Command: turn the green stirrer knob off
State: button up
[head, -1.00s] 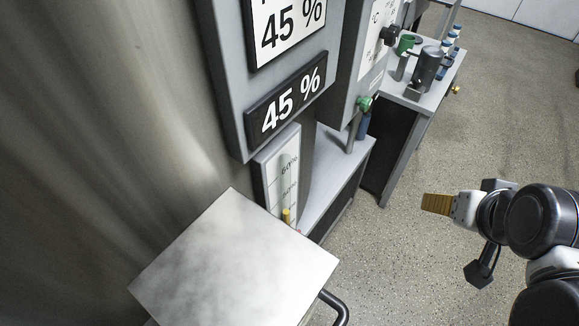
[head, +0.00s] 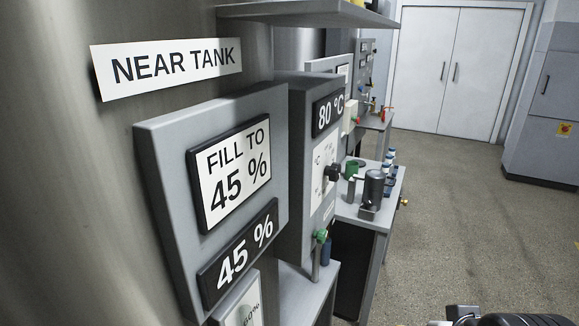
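A small green knob (head: 321,236) sticks out low on the front of the grey panel (head: 298,150) marked 80 °C. It is small in the head view, and I cannot read which way it is turned or any label that names it as the stirrer's. A black dial knob (head: 333,173) sits above it on the same panel. My gripper is out of view; only a dark part of my arm shows at the bottom right edge, well apart from the panel.
A nearer grey panel (head: 160,190) reads FILL TO 45 % and 45 %, under a NEAR TANK sign (head: 175,68). A bench (head: 385,212) behind holds a dark canister (head: 374,186), a green object (head: 351,168) and small bottles. Open floor (head: 450,220) lies right, towards white doors (head: 460,65).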

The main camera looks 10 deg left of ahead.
aim_at(321, 235)
jog(key=k+u, duration=0.1)
jog(key=u, duration=0.3)
jog(key=k+u, duration=0.1)
jog(key=u, duration=0.3)
jog(key=k+u, duration=0.1)
jog(key=u, duration=0.3)
jog(key=k+u, duration=0.1)
jog(key=u, duration=0.3)
